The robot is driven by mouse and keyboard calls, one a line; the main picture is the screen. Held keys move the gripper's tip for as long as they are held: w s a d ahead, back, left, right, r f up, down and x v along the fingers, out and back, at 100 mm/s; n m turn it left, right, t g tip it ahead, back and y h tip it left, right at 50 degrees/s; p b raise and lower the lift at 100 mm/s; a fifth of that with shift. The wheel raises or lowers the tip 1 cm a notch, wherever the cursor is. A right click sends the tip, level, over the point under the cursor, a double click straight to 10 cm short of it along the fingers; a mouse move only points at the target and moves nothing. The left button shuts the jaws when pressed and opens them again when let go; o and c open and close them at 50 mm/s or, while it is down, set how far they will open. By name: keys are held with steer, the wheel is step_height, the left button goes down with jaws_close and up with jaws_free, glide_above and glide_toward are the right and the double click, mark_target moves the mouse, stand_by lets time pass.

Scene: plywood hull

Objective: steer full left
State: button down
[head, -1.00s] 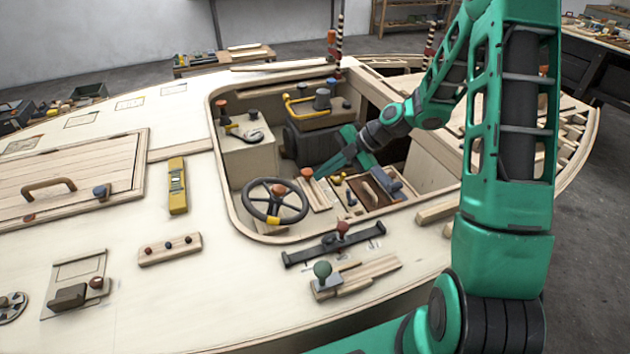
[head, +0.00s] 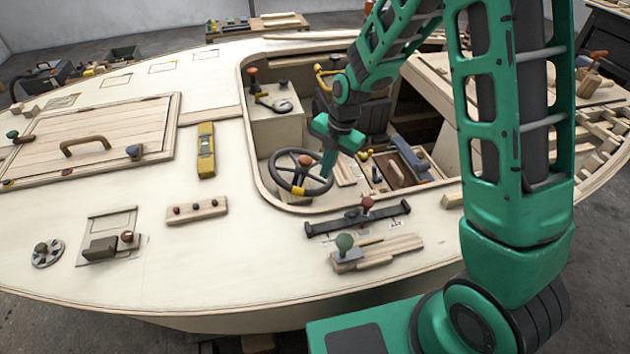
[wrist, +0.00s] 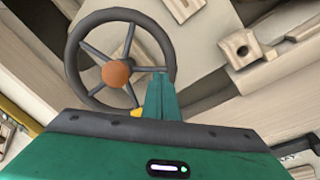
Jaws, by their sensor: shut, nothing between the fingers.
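The steering wheel (head: 299,172) is dark, with thin spokes, an orange-brown hub knob and a yellow mark on its rim. It sits in the cockpit opening of the plywood hull. In the head view the yellow mark is at the rim's near side. My gripper (head: 328,171) points down at the right side of the wheel's rim, shut and empty. In the wrist view the wheel (wrist: 85,50) is at the upper left, and the green fingers of my gripper (wrist: 160,84) overlap its lower right rim beside the yellow mark. I cannot tell whether they touch the rim.
A slotted lever bar (head: 357,217) and a green-knobbed lever (head: 345,243) lie in front of the cockpit. A yellow level (head: 206,150) and a hatch with a wooden handle (head: 86,146) are on the left deck. A blue-grey lever (head: 408,155) stands right of my gripper.

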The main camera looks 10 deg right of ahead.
mark_target(302, 170)
steer(key=shift+s+a+r+t+h, duration=0.8)
steer(key=shift+s+a+r+h, duration=0.45)
steer(key=shift+a+r+h, duration=1.1)
steer(key=x, duration=0.8)
steer(key=shift+a+f+n+y, duration=0.15)
steer(key=shift+f+n+y, duration=0.2)
steer(key=shift+f+n, duration=0.05)
steer(key=shift+w, duration=0.15)
